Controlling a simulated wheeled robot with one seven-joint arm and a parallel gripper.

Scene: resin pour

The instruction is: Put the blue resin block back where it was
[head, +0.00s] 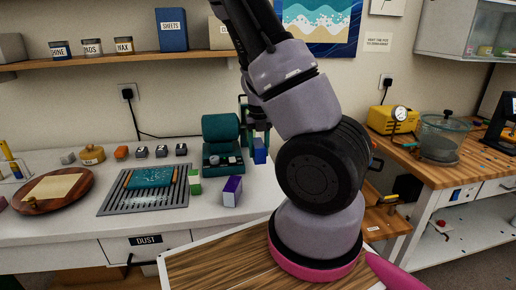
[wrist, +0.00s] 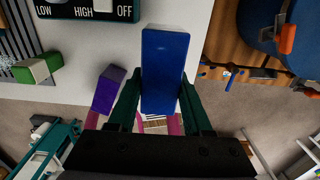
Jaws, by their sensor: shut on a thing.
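The blue resin block (head: 260,150) hangs upright under my gripper (head: 256,128), in front of the white bench's right end. In the wrist view the blue block (wrist: 166,65) is long and stands between the two green fingers of my gripper (wrist: 160,98), which are shut on it. In that view it lies over the bench's edge, right of the purple block. Whether its lower end touches anything cannot be told.
A purple and white block (head: 232,192) and a green and white block (head: 195,186) stand on the white bench, near a teal machine (head: 221,128). A slotted grey tray (head: 120,207) lies to the left. A wooden bench (head: 445,160) stands at the right.

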